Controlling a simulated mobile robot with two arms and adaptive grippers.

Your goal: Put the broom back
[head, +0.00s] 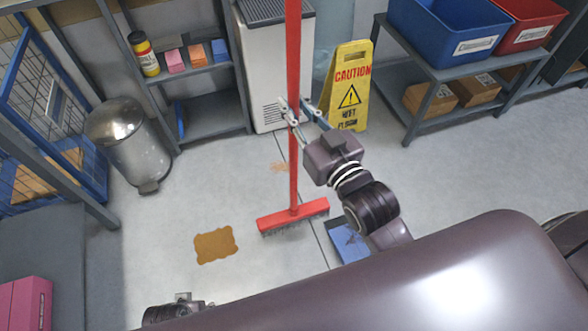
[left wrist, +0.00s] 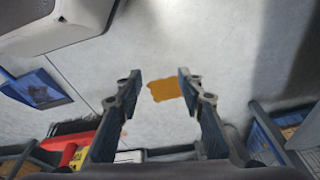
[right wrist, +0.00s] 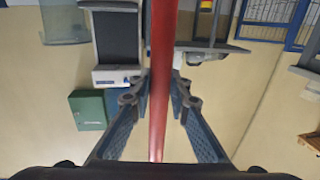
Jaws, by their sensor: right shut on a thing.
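The red broom (head: 294,180) stands upright in the head view, its long handle rising out of the top of the picture and its wide head close to the floor. I cannot tell whether the bristles touch the floor. My right gripper (head: 293,110) is shut on the broom handle; in the right wrist view the red handle (right wrist: 161,80) runs between the fingers. My left gripper (left wrist: 158,85) is open and empty, pointing down over the floor in the left wrist view. Only a small part of the left arm shows at the bottom of the head view.
A brown stain (head: 215,245) and a blue dustpan-like item (head: 345,240) lie on the floor. A yellow caution sign (head: 348,85), a grey-white cabinet (head: 270,75), a metal bin (head: 128,145) and a shelf with blue and red crates (head: 440,75) stand behind.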

